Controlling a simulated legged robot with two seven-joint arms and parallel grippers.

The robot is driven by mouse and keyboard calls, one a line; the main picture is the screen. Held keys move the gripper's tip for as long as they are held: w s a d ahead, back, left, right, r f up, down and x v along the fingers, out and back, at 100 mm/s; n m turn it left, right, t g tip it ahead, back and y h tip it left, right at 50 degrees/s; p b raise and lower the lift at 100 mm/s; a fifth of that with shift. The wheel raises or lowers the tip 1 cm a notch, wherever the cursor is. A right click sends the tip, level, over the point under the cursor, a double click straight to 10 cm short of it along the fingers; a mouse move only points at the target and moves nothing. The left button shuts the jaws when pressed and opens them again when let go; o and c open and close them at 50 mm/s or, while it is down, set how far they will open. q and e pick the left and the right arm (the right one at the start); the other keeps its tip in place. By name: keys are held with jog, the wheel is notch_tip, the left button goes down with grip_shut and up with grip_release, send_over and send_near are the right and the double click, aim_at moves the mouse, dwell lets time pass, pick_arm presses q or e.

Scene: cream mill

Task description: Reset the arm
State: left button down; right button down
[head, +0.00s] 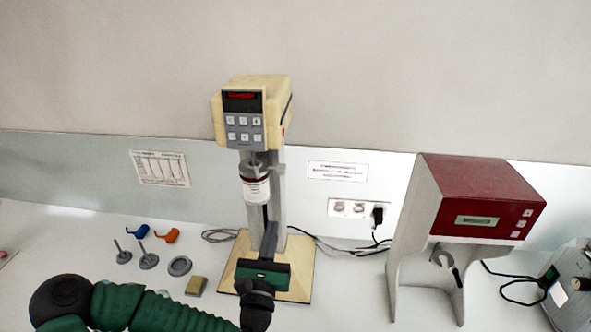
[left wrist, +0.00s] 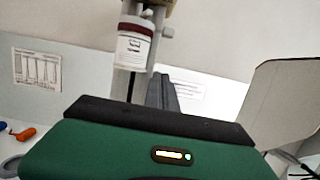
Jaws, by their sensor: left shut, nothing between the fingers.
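My left arm comes in from the lower left in the head view, green and black. My left gripper (head: 269,238) is shut and empty, in front of the cream mill's column and over its base plate. The cream mill (head: 272,112) has a cream-coloured head with a red display and grey buttons. A white container with a dark red top (head: 256,188) sits under the mill head, above my gripper. In the left wrist view the container (left wrist: 133,48) shows beyond my green gripper body, and a dark gripper finger (left wrist: 163,92) points toward the column. My right gripper is not in view.
A red-topped grey device (head: 478,195) stands on the right, with another device (head: 572,285) at the far right edge. Small metal discs (head: 180,265), blue and orange pieces (head: 168,236) and a tan block (head: 196,286) lie to the left. Cables run behind the mill to a wall socket (head: 358,208).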

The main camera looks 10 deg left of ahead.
pick_arm(q)
jog(key=s+d+f+m+g+h+b, duration=0.2)
jog(key=d+f+m+g+h, duration=0.35)
jog(key=f+m, duration=0.6)
jog(key=s+f+m+g+b, duration=0.3)
jog(key=s+f+m+g, duration=0.25)
jog(key=f+m, duration=0.65)
jog(key=s+a+f+m+g+y+b, duration=0.1)
jog(key=s+a+m+g+y+b, duration=0.2)
jog(key=s+a+m, duration=0.9)
jog(key=s+g+y, duration=0.2)
jog(key=g, duration=0.2)
jog(key=shift+s+a+f, duration=0.25)
jog(key=shift+s+a, duration=0.15)
jog(key=shift+w+a+m+y, duration=0.1)
jog(key=shift+a+m+y, duration=0.15)
